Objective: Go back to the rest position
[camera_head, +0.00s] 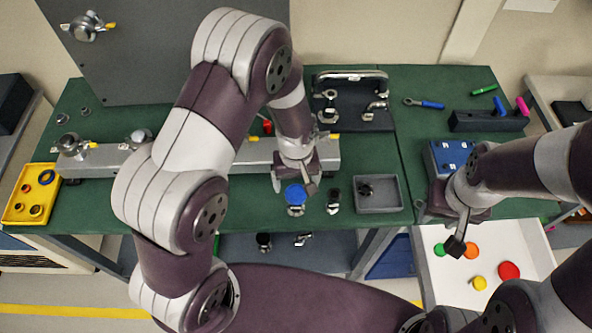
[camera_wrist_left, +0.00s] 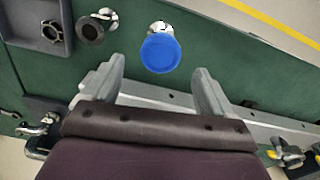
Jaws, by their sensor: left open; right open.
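My left gripper (camera_head: 294,187) hangs over the green bench near its front edge, with its fingers apart and nothing between them. In the left wrist view, the open fingers (camera_wrist_left: 160,66) point toward a part with a round blue cap (camera_wrist_left: 160,53). The cap lies beyond the fingertips, and I see no contact. The same blue cap (camera_head: 295,194) shows just below the gripper in the head view. My right gripper (camera_head: 438,226) is open and seemingly empty at the right, above the bench's front edge and the open white drawer (camera_head: 520,258).
A dark fitting (camera_head: 334,200) and a grey bin (camera_head: 378,207) stand right of the blue cap. A long metal rail (camera_head: 105,160) lies behind. A yellow tray (camera_head: 30,205) sits at the left, a blue block (camera_head: 447,155) beside my right arm. Coloured discs lie in the drawer.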

